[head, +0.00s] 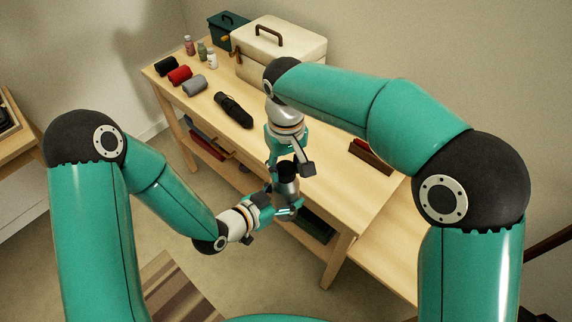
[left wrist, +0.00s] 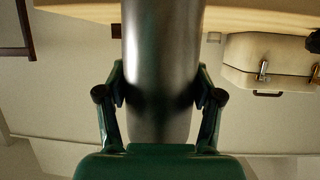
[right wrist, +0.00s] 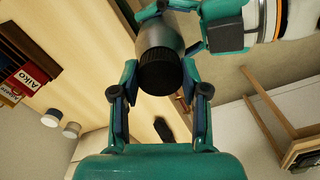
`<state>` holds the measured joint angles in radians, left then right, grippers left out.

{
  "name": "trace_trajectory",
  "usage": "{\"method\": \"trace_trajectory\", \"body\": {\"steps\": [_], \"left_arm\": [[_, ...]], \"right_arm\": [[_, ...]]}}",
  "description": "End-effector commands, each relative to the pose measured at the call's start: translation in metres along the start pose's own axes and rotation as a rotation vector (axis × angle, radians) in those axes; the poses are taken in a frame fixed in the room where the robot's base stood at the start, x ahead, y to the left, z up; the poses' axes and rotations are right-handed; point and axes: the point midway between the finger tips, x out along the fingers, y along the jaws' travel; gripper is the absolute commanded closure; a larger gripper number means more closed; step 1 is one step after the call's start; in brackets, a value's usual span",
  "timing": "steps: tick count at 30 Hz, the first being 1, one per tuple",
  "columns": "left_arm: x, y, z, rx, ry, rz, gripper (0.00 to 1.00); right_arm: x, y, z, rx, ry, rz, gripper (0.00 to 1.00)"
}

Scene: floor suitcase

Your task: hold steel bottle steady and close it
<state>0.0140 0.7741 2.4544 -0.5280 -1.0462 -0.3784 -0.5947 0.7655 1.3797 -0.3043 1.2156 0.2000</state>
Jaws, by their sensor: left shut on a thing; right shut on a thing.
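The steel bottle (head: 287,189) is a brushed metal cylinder, held upright off the table near its front edge. My left gripper (head: 280,207) is shut around its body from the side; the left wrist view shows the bottle (left wrist: 162,60) between the two fingers. The black ribbed cap (right wrist: 160,72) is at the bottle's top, in line with it. My right gripper (right wrist: 160,90) reaches down from above and is shut on the cap, with a finger on each side. The frames do not show whether the cap is fully seated.
The wooden table (head: 320,200) holds a cream suitcase (head: 280,45), a dark green box (head: 228,31), a black umbrella (head: 233,110), rolled clothes (head: 180,76), small bottles (head: 201,50) and books (head: 371,156). A striped rug (head: 170,290) lies on the floor. The air around the bottle is clear.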

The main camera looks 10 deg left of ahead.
Motion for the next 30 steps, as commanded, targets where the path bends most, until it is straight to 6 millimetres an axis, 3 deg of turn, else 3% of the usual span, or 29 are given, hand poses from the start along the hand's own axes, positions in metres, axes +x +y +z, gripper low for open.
{"method": "trace_trajectory", "body": {"steps": [9, 15, 16, 20, 30], "left_arm": [[-0.0002, 0.0026, -0.0003, 0.006, 0.001, 0.007, 1.0], [-0.0003, 0.0028, -0.0002, 0.007, 0.0, 0.008, 1.0], [-0.0003, 0.0028, -0.0002, 0.007, 0.0, 0.008, 1.0], [-0.0002, 0.0023, -0.0002, 0.005, 0.001, 0.006, 1.0], [-0.0001, 0.0009, -0.0005, 0.003, 0.001, 0.003, 1.0]], "right_arm": [[-0.0002, 0.0002, -0.0022, 0.66, 0.008, -0.003, 0.97], [-0.0003, 0.0005, -0.0025, 0.716, 0.009, -0.003, 0.97], [-0.0003, 0.0006, -0.0025, 0.716, 0.009, -0.003, 0.5], [-0.0002, 0.0005, -0.0019, 0.715, 0.007, -0.002, 0.29], [-0.0006, 0.0003, -0.0011, 0.713, 0.004, -0.001, 0.26]]}}
